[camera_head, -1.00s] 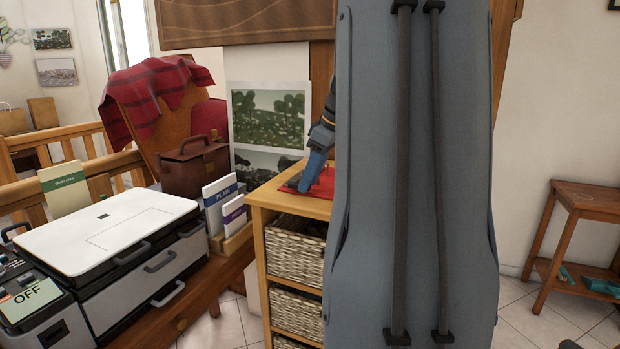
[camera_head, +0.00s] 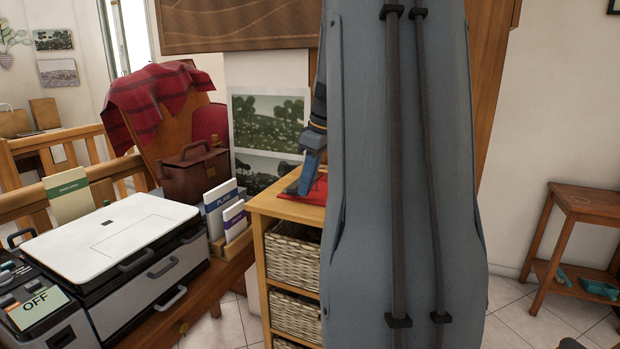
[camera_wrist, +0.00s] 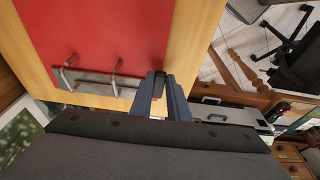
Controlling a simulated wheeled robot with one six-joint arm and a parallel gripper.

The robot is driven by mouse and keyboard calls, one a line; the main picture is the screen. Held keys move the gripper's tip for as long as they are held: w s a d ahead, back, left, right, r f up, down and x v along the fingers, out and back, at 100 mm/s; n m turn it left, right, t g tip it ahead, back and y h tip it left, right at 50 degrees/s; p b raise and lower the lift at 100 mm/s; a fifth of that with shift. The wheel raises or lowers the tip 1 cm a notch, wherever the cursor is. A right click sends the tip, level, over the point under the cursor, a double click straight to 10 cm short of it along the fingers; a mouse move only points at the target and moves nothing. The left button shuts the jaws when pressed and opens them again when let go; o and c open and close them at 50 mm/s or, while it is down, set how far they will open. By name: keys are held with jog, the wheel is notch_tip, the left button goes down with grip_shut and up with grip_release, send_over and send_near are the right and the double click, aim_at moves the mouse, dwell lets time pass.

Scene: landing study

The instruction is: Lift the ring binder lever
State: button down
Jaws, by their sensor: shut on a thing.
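A red ring binder (camera_wrist: 110,35) lies open on the wooden cabinet top (camera_wrist: 208,15). Its metal ring mechanism (camera_wrist: 95,84), with raised rings, runs along the binder toward my gripper (camera_wrist: 160,76). My gripper's blue fingers are closed at the right end of this mechanism, on the lever, which the fingers mostly hide. In the head view a strip of the red binder (camera_head: 319,190) shows on the cabinet, with my gripper (camera_head: 298,188) tilted down at its left edge. My own grey arm covers the rest of the binder there.
The cabinet (camera_head: 258,225) holds woven baskets (camera_head: 293,255). A small wooden side table (camera_head: 585,200) stands at the right. Tiled floor lies between.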

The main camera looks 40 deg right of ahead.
jog(key=r+g+p, duration=0.1)
jog(key=p, duration=0.2)
jog(key=w+r+g+h+p, duration=0.1)
jog(key=g+p, duration=0.1)
jog(key=p, duration=0.1)
jog(key=shift+w+a+g, duration=0.3)
jog(key=shift+a, duration=0.05)
jog(key=g+p, duration=0.1)
jog(key=w+g+h+p, duration=0.1)
jog(key=p, duration=0.1)
jog(key=shift+w+a+r+h, duration=0.15)
jog(key=shift+a+h, duration=0.15)
jog(key=w+g, duration=0.1)
jog(key=w+g+h+p, duration=0.1)
jog(key=g, duration=0.1)
jog(key=shift+a+g, duration=0.3)
jog(key=shift+a, duration=0.05)
jog(key=shift+w+a+g+h+b, duration=0.2)
jog(key=shift+w+g+h+b, duration=0.25)
jog(key=shift+g, duration=0.4)
jog(key=shift+w+a+g+h+b, duration=0.2)
jog(key=shift+w+g+h, duration=0.3)
jog(key=shift+g, duration=0.35)
jog(key=c, duration=1.7)
grip_release()
